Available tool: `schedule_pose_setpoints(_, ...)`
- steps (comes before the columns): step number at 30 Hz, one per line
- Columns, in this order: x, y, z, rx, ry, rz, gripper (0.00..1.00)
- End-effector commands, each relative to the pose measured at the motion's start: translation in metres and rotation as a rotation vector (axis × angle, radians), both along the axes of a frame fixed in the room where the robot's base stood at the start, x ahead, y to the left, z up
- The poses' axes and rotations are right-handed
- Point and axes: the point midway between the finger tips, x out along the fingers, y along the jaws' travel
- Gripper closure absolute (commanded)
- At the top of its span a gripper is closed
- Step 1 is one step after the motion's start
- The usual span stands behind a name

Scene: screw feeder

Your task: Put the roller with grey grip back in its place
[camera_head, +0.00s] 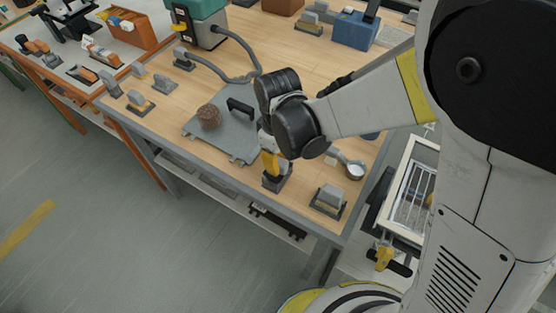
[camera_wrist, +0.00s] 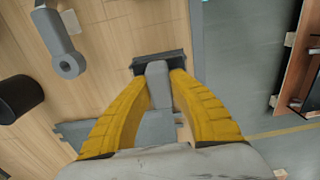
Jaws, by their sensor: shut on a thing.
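My gripper (camera_head: 270,160) is low over the near edge of the wooden table, pointing down. In the wrist view its two yellow fingers (camera_wrist: 160,92) are shut on the grey grip (camera_wrist: 157,82) of the roller, one on each side. The far end of the grip meets a dark grey holder (camera_wrist: 146,63). In the head view a dark holder (camera_head: 277,184) stands directly under the fingertips, close to the table edge. My fingers and wrist hide most of the roller there. I cannot tell whether it is fully seated in the holder.
A grey plate (camera_head: 232,142) with a brown ball (camera_head: 208,116) and a black handle (camera_head: 240,107) lies left of my gripper. A grey block in a holder (camera_head: 328,199) and a small ladle (camera_head: 354,170) are on the right. A grey hose (camera_head: 235,77) lies behind.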

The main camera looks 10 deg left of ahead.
Motion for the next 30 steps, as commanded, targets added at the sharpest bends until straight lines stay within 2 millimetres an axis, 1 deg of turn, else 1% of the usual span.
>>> schedule_pose_setpoints(5,0.0,0.0,-0.004,0.0,0.0,0.0,1.0)
schedule_pose_setpoints(6,0.0,0.0,-0.003,0.0,0.0,0.0,0.65)
schedule_pose_setpoints(7,0.0,0.0,-0.003,0.0,0.0,0.0,0.56)
schedule_pose_setpoints(16,0.0,0.0,-0.003,0.0,0.0,0.0,0.56)
schedule_pose_setpoints(19,0.0,0.0,0.004,0.0,0.0,0.0,0.56)
schedule_pose_setpoints(23,0.0,0.0,0.025,0.0,0.0,0.0,0.56)
schedule_pose_setpoints(30,0.0,0.0,0.079,0.0,0.0,0.0,0.56)
